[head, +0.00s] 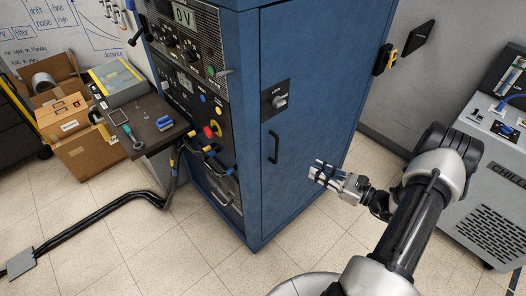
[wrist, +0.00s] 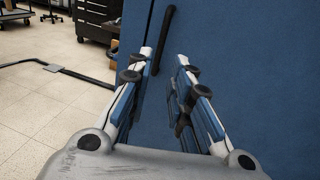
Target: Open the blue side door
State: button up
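The blue side door (head: 316,75) is the right-hand face of the blue cabinet and looks shut. It carries a black upright bar handle (head: 273,147) near its left edge, and a silver lock knob (head: 280,101) on a black plate above it. My gripper (head: 314,171) is to the right of and a little below the handle in the head view, apart from it. In the wrist view, my open gripper (wrist: 165,57) has nothing between its fingers. The handle (wrist: 163,40) shows beyond the fingertips, between them in the picture. The door (wrist: 245,50) fills the right side there.
A grey chiller unit (head: 492,190) stands at the right. A small shelf with tools (head: 147,124) and cables (head: 205,155) are on the cabinet's front. A black floor cable (head: 110,207) runs left. Tiled floor in front of the door is clear apart from my arm and base.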

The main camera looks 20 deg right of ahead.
jog(key=b, duration=0.3)
send_over(276, 161)
jog(key=shift+w+d+f, duration=0.2)
jog(key=shift+w+f, duration=0.05)
jog(key=shift+w, duration=0.05)
jog(key=shift+c, duration=0.6)
grip_shut()
